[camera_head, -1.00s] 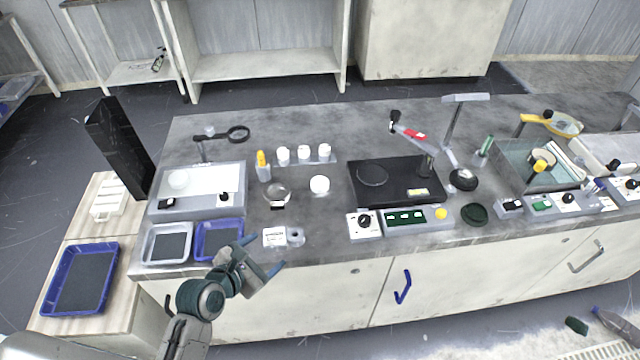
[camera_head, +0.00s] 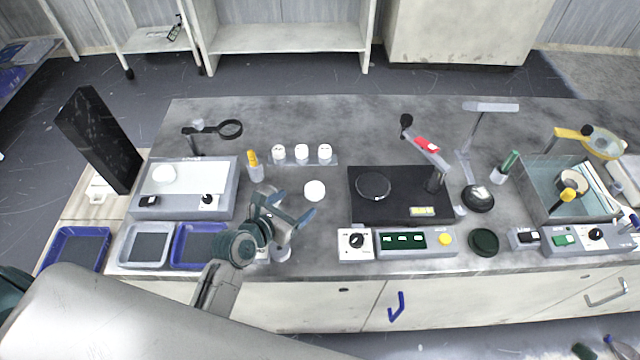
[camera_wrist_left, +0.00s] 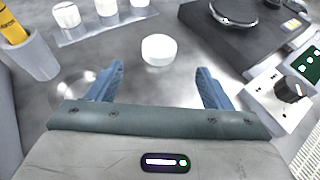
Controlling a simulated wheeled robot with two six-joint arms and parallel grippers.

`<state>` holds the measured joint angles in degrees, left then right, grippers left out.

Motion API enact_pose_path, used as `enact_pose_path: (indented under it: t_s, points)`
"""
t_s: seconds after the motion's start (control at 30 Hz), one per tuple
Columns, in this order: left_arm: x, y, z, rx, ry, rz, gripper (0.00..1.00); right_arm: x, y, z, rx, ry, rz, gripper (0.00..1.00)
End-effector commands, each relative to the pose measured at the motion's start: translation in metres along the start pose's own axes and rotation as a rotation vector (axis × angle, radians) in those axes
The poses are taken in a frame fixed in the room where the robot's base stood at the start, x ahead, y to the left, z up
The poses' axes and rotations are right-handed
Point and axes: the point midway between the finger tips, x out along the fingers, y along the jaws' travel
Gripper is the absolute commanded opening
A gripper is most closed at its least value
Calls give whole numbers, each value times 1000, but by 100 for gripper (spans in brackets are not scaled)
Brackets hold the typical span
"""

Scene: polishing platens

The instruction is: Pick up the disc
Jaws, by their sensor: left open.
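A small white round disc (camera_head: 315,190) lies flat on the grey bench, left of the black polishing machine. In the left wrist view the disc (camera_wrist_left: 158,49) shows as a short white cylinder, ahead of the fingertips and roughly centred between them. My left gripper (camera_head: 291,203) is over the bench, just left of and nearer than the disc. It is open, and nothing shows between its blue fingers (camera_wrist_left: 160,70). A shiny shallow dish (camera_wrist_left: 76,86) is partly hidden by the left finger in the wrist view. My right gripper is out of view.
The black machine (camera_head: 400,207) with a round platen (camera_head: 373,186) stands right of the disc. Several white pots (camera_head: 302,152) stand behind it on a strip. A cup with a yellow-orange tool (camera_head: 255,170) is at left. Blue-rimmed trays (camera_head: 177,246) lie at the front left.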

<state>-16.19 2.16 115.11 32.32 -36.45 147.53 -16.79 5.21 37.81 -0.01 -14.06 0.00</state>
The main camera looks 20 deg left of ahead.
Motion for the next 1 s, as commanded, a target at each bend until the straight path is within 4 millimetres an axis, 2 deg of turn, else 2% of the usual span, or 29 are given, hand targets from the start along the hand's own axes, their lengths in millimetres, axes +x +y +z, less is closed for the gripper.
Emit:
enact_pose_path:
  t_s: [0.1,0.27,0.4,0.63,0.93,1.0]
  points:
    - [20,0,1,-2,-1,0,73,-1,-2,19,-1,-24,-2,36]
    - [33,0,1,1,0,-1,73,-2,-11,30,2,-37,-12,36]
    - [47,0,3,-1,-1,-1,73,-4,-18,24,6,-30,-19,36]
    - [80,1,3,0,0,0,73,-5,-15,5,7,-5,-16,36]
    - [85,1,2,1,0,1,73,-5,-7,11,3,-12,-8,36]
    - [85,1,2,1,0,1,62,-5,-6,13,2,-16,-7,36]
